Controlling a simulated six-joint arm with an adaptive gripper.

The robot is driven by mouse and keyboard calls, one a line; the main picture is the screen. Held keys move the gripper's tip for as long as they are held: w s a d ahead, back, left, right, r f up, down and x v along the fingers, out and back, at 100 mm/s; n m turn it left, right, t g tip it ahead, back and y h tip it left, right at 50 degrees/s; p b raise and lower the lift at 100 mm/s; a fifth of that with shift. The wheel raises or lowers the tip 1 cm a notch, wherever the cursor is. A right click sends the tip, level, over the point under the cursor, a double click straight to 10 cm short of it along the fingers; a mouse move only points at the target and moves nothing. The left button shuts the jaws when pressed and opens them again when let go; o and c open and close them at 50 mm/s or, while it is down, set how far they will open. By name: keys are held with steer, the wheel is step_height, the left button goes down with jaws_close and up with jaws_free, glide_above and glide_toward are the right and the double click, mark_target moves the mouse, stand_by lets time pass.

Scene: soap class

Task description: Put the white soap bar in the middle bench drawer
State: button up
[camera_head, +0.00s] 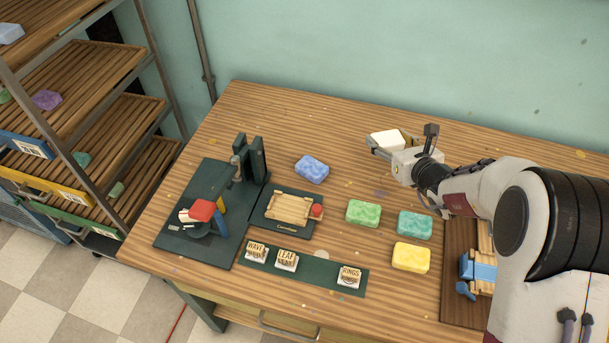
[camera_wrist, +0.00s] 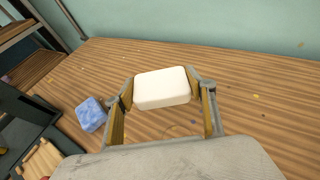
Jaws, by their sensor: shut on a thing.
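The white soap bar (camera_head: 386,140) is held between the fingers of my gripper (camera_head: 393,143), over the back right part of the bench. In the wrist view the white soap bar (camera_wrist: 162,88) sits across the fingertips, with a finger at each side of it. My gripper (camera_wrist: 165,95) is shut on it. The bench (camera_head: 330,110) has a drawer handle (camera_head: 287,329) showing at its front edge, at the bottom of the head view. The drawer fronts are mostly out of view, so I cannot tell which drawer this is or whether it is open.
Blue (camera_head: 312,169), green (camera_head: 363,213), teal (camera_head: 415,224) and yellow (camera_head: 411,257) soaps lie on the bench. A dark press (camera_head: 249,163), a wooden tray (camera_head: 289,207) and a stamp mat (camera_head: 316,276) stand left and front. A shelf rack (camera_head: 85,70) is at far left.

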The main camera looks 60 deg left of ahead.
steer(key=s+a+r+n+g, duration=0.2)
steer(key=s+a+g, duration=0.1)
steer(key=s+a, duration=0.6)
steer(key=a, duration=0.4)
steer(key=shift+s+a+n, duration=0.35)
steer(key=shift+n, duration=0.05)
glide_above(325, 147)
steer(key=shift+d+f, duration=0.1)
steer(key=shift+f, duration=3)
steer(key=shift+f, duration=1.9)
steer(key=shift+f, duration=0.1)
